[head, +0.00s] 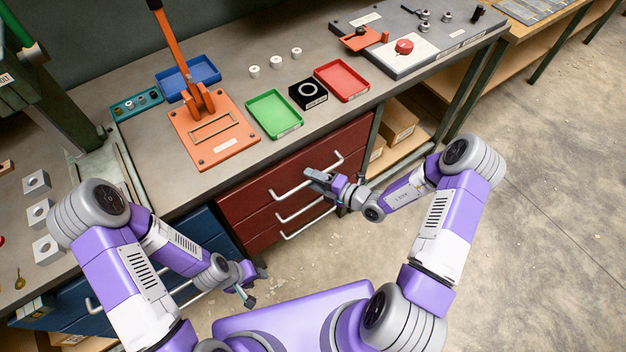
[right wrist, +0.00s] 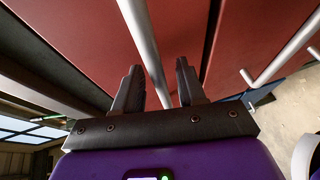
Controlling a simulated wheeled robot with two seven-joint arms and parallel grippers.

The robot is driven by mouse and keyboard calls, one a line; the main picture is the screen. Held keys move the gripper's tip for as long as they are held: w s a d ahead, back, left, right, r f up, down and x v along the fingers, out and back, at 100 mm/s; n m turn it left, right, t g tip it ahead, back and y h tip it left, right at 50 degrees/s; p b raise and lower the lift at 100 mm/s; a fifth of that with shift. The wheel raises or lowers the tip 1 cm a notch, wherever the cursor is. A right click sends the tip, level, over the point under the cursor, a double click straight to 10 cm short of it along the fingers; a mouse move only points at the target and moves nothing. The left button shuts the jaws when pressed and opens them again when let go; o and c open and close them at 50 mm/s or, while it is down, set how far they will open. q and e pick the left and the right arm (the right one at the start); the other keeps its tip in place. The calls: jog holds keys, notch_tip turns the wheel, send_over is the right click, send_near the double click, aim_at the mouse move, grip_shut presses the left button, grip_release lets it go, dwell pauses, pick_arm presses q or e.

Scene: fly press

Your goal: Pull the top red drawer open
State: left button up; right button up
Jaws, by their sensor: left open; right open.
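The top red drawer (head: 352,138) is in the red cabinet under the workbench and looks closed. Its pale bar handle (head: 290,189) runs along its front. My right gripper (head: 308,174) is at this handle, open. In the right wrist view the bar (right wrist: 148,50) passes between the two spread fingers (right wrist: 160,85); I cannot tell whether either finger touches it. My right gripper hides part of the handle in the head view. My left gripper (head: 256,288) is open and empty, low in front of the blue drawers, away from the red cabinet.
Two lower red drawer handles (head: 305,208) sit just below. Blue drawers (head: 203,232) are to the left. An open shelf with cardboard boxes (head: 398,122) is to the right. The bench top holds a green tray (head: 273,113) and a red tray (head: 342,80). The floor (head: 520,230) at right is clear.

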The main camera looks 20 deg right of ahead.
jog(key=shift+w+a, duration=0.1)
jog(key=shift+w, duration=0.05)
jog(key=shift+c, duration=0.4)
grip_shut()
